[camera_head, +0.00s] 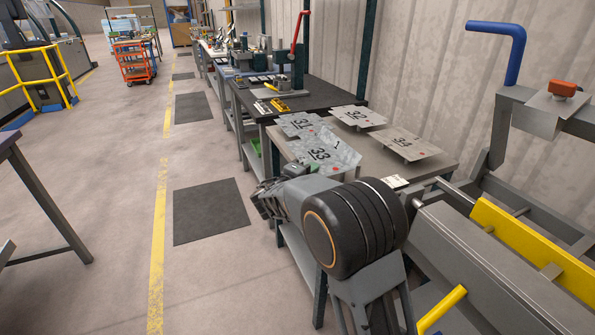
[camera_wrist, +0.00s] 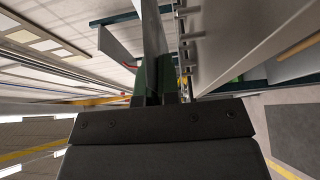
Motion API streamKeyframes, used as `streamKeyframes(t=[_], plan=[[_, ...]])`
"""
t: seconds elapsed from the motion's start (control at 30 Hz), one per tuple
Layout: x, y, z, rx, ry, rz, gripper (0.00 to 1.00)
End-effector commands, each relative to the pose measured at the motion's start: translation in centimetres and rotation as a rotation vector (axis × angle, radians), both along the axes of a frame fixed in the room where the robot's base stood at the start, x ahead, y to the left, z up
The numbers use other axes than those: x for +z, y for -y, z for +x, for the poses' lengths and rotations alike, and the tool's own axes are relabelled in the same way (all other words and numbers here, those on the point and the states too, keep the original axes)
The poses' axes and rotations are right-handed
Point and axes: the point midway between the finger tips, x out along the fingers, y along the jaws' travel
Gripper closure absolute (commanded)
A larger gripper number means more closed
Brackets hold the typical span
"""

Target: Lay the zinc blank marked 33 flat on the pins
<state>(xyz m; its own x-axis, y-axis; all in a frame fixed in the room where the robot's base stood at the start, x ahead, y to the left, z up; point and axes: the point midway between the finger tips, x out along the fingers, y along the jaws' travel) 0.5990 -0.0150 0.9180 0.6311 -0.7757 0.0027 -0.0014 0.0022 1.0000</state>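The zinc blank marked 33 (camera_head: 332,152) is a mottled grey sheet at the near left of the grey table, overlapping the blank marked 31 in the head view. My gripper (camera_head: 308,171) is at its near edge; green finger parts show there. In the wrist view the fingers of my gripper (camera_wrist: 158,97) close around a thin grey sheet (camera_wrist: 153,40) seen almost edge-on, which appears to be this blank. It looks held slightly above the table. I cannot make out the pins under it.
Blanks marked 31 (camera_head: 298,123), 32 (camera_head: 358,117) and 34 (camera_head: 405,145) lie raised over the grey table (camera_head: 445,165). A small white card (camera_head: 396,181) lies at its near edge. A black bench (camera_head: 325,93) stands behind. A machine with yellow bars (camera_head: 530,245) is at right. Open floor lies left.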

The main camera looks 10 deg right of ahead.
Motion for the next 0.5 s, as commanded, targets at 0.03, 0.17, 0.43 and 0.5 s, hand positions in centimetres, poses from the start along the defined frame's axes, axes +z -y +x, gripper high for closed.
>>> streamKeyframes(t=[0.03,0.17,0.43,0.5], plan=[[0.2,0.9,0.1,-0.004,0.000,0.000,1.00],[0.2,2.8,0.5,-0.004,-0.001,-0.001,1.00],[-0.1,6.4,1.2,-0.004,-0.001,-0.001,1.00],[-0.1,7.2,1.3,-0.004,0.001,-0.001,1.00]])
